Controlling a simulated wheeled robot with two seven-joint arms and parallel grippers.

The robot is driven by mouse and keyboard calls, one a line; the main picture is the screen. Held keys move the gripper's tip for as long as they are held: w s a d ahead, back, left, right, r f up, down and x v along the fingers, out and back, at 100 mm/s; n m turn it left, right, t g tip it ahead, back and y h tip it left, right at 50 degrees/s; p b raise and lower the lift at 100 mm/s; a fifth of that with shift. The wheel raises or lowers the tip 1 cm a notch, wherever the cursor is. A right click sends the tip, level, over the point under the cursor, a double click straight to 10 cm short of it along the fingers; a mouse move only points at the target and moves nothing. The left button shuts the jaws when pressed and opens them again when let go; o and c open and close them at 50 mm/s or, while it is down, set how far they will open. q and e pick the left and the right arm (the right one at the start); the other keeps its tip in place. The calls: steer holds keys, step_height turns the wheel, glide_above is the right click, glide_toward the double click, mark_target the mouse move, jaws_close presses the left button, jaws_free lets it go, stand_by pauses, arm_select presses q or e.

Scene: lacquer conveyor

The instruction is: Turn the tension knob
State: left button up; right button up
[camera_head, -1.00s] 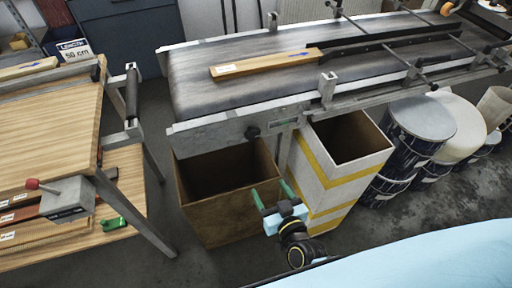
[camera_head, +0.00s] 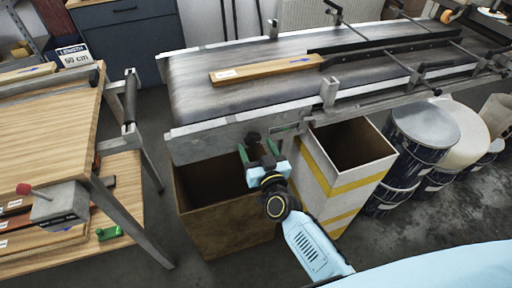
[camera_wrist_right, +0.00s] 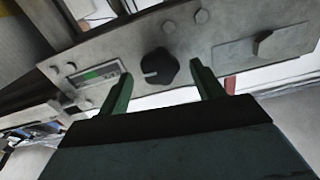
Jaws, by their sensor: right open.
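The tension knob (camera_head: 253,137) is a small black knob on the grey side plate at the near end of the conveyor. In the right wrist view the knob (camera_wrist_right: 160,67) is black and lobed with a pale mark on its left side. It shows between and beyond the two green fingers. My right gripper (camera_head: 258,154) is just below and in front of the knob in the head view. In the wrist view the right gripper (camera_wrist_right: 160,88) is open and empty, its fingers apart on either side of the knob. My left gripper is not in view.
A wooden plank (camera_head: 262,70) lies on the conveyor belt (camera_head: 195,90). An open brown bin (camera_head: 235,228) and a white bin with yellow stripes (camera_head: 345,180) stand below the conveyor. A small gauge with a green mark (camera_wrist_right: 100,73) sits left of the knob.

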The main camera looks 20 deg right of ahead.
steer(key=shift+w, duration=0.55)
steer(key=c, duration=1)
steer(key=shift+m, duration=1.2)
steer(key=o, duration=1)
